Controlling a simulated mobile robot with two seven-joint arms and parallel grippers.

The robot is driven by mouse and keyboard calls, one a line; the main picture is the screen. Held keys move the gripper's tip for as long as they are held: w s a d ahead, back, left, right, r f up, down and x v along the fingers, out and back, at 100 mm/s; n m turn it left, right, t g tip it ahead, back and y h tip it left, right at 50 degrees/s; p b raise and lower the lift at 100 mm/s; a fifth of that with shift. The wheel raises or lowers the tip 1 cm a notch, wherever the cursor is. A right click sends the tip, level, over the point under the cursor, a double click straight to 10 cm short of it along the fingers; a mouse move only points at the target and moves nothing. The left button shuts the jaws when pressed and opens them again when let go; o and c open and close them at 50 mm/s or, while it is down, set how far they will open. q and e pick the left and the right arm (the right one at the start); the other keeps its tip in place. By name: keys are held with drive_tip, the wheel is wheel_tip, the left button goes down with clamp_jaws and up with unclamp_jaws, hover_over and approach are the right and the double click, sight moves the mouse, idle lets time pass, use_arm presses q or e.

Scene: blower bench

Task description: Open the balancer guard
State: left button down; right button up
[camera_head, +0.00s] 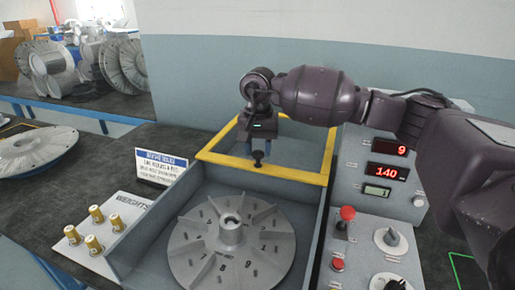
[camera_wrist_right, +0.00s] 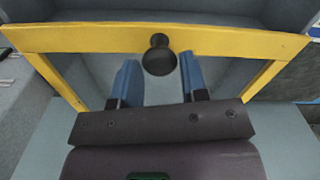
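The balancer guard (camera_head: 220,160) is a yellow frame around a clear pane, at the back part of the grey balancer housing. In the head view the rotor in front of it shows uncovered by the frame. In the right wrist view the guard's yellow bar (camera_wrist_right: 230,41) crosses the top, with a round black knob (camera_wrist_right: 159,55) on it. My right gripper (camera_wrist_right: 158,72) is open, its two blue fingers apart on either side of the knob's lower part, with gaps. In the head view the right gripper (camera_head: 258,156) hangs over the frame. My left gripper is not in view.
A finned rotor (camera_head: 187,242) lies in the housing. Brass weights (camera_head: 96,214) stand on a panel at left, below a small sign (camera_head: 161,170). A control panel (camera_head: 362,227) with red button and knobs is at right, close to my right arm.

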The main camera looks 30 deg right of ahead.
drive_tip(key=o, duration=0.3)
drive_tip(key=shift+o, duration=0.2)
wheel_tip(320, 180, up, 11)
drive_tip(key=shift+p, duration=0.4)
idle(0.4)
